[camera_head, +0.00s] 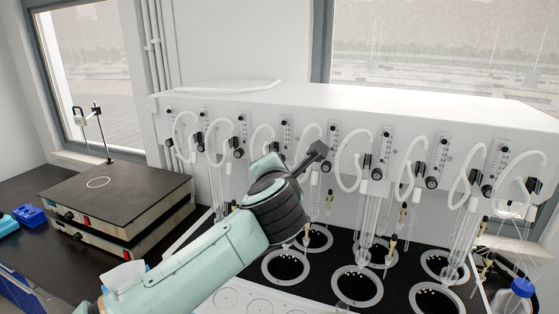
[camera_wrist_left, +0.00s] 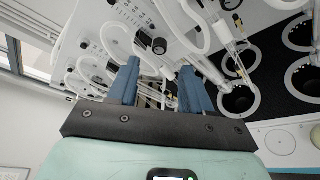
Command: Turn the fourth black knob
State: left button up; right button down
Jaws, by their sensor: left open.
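A row of black knobs runs along the front of the white distiller (camera_head: 300,103), each below a small flow meter. Among them are knobs at the left (camera_head: 239,153), mid-right (camera_head: 376,174) and right (camera_head: 431,182). My left gripper (camera_head: 318,152) is in front of the middle of the row, hiding part of the panel. In the left wrist view, its two blue fingers (camera_wrist_left: 161,75) are open and apart, with no object held between them. A black knob (camera_wrist_left: 158,46) appears beyond the gap between the fingertips. I cannot tell which number it is. My right gripper is not in view.
White looped tubes (camera_head: 352,172) and glass tubes hang near the knobs. Below is a black top with round wells (camera_head: 285,266). A dark-topped hotplate unit (camera_head: 120,192) stands at the left. A blue-capped bottle (camera_head: 522,288) is at the lower right.

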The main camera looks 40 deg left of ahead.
pick_arm(q)
jog(key=x, duration=0.6)
jog(key=shift+p, duration=0.35)
jog(key=shift+a, duration=0.15)
grip_shut()
